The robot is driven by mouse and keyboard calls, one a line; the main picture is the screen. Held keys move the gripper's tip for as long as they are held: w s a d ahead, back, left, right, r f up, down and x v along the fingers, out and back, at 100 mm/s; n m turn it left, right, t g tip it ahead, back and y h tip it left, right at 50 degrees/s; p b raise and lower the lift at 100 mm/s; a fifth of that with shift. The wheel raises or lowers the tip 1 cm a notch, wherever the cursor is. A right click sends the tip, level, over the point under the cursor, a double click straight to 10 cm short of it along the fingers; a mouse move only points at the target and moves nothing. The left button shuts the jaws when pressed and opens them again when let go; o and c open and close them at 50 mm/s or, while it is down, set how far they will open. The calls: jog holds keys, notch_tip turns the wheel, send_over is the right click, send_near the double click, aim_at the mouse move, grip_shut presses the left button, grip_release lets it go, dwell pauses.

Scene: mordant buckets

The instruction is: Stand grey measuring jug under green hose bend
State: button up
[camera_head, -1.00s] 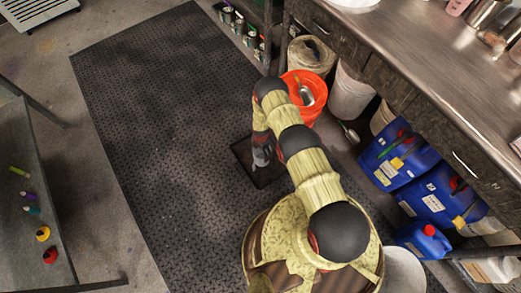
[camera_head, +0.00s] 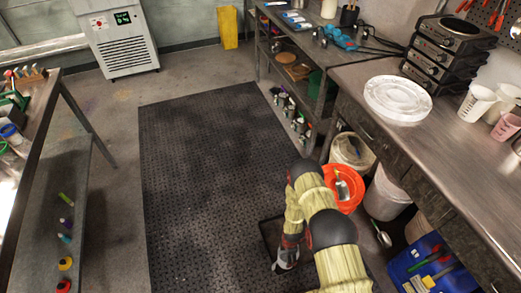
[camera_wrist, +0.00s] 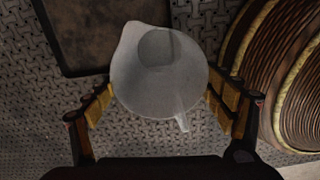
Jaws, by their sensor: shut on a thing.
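The grey measuring jug (camera_wrist: 155,85) is between the two fingers of my gripper (camera_wrist: 160,100) in the wrist view. I look down into its round open mouth; its spout points to the upper left and its handle to the lower right. My gripper is shut on it. In the head view my gripper (camera_head: 287,262) hangs low over the dark floor mat, beside a black square tray, with a small grey part of the jug (camera_head: 286,256) showing. I cannot make out a green hose bend in either view.
The black tray (camera_wrist: 105,38) lies just beyond the jug. An orange bucket (camera_head: 348,204) and a white bucket (camera_head: 385,198) stand right of my arm by the steel bench (camera_head: 400,148). The black mat (camera_head: 195,150) is clear towards the back. A cooling unit (camera_head: 124,45) stands behind.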

jog(key=s+r+m, duration=0.1)
jog(key=s+m, duration=0.4)
jog(key=s, duration=0.1)
notch_tip(320, 180, up, 9)
jog(key=m, duration=0.7)
jog(key=w+d+r+m, duration=0.1)
jog(key=w+r, duration=0.4)
jog(key=r, duration=0.8)
jog(key=w+d+r+m, duration=0.1)
jog(key=w+r+m, duration=0.3)
jog(key=r, duration=1)
jog(key=w+d+r+m, duration=0.1)
jog(key=w+r+m, duration=0.2)
jog(key=r, duration=1.1)
jog(key=w, duration=0.2)
jog(key=shift+w+d+r, duration=0.15)
jog(key=shift+w+r, duration=0.1)
jog(key=shift+w, duration=0.15)
